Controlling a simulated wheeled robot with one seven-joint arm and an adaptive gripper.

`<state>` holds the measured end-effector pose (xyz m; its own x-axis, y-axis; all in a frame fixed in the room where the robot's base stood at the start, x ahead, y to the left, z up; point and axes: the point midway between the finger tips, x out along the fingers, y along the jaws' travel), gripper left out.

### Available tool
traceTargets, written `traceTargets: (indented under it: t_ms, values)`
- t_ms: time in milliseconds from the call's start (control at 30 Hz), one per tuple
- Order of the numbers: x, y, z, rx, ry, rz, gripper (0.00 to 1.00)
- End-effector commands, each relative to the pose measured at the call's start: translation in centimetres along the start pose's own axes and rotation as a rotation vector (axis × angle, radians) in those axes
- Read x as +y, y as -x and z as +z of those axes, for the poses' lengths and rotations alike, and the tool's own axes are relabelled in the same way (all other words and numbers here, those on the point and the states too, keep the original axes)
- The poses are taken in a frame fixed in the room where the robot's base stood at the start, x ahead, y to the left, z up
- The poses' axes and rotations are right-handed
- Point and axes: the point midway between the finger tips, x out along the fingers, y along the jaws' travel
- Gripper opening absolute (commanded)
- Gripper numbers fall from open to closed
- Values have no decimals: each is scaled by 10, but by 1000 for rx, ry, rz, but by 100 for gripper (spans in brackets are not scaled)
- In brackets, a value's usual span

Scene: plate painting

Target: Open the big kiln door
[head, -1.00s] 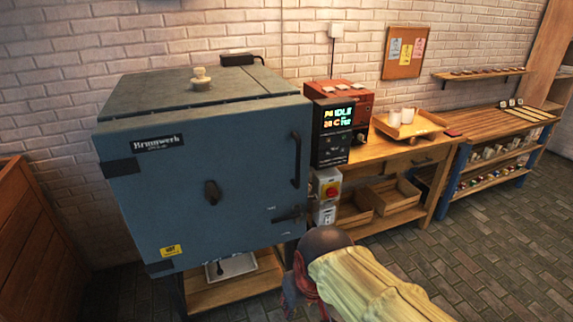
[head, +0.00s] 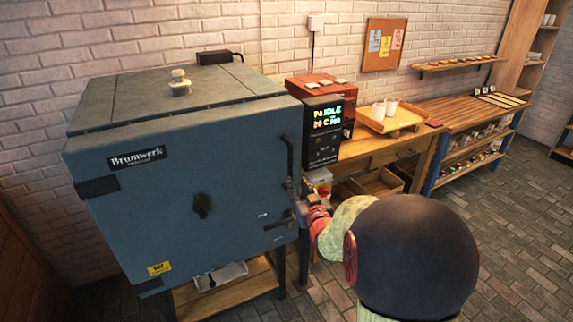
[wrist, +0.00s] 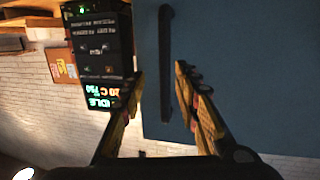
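The big kiln (head: 175,195) is a blue-grey box marked "Brumwerk", and its front door looks shut. A dark vertical handle (head: 289,158) is at the door's right edge, with a dark latch lever (head: 279,222) below it. My gripper (head: 297,197) is by the lower part of the handle. In the wrist view the handle (wrist: 165,50) appears as a long dark bar in line with the gap between my open fingers (wrist: 160,80). Gaps show on both sides of the bar, so neither finger seems to touch it. I cannot tell how deep it sits between them.
The controller box (head: 322,130) with a lit display reading "IDLE" stands close right of the door. A wooden table (head: 365,150) holds a tray (head: 385,122) with white cups. My arm covers part of the floor at front right. Brick floor (head: 520,215) lies open farther right.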

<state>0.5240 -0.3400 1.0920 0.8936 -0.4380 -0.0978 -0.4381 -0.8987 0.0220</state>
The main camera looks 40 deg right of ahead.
Motion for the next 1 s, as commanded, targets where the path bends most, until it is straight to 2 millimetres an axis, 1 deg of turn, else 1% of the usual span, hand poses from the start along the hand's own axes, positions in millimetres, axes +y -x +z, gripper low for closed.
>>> traceTargets:
  t_ms: [33,100,200,267,600,700,833,1000]
  values:
    - [-3,1,-10,38,-4,-11,32]
    - [-5,1,-20,77,-10,-19,32]
    - [-7,-2,-26,100,-17,-24,32]
    - [-7,-7,-27,101,-20,-25,32]
    - [-8,-57,-30,98,-19,-24,32]
    - [-8,-67,-32,98,-20,-23,32]
    - [-8,-75,-34,98,-19,-22,32]
    - [-8,-76,-34,98,-19,-22,32]
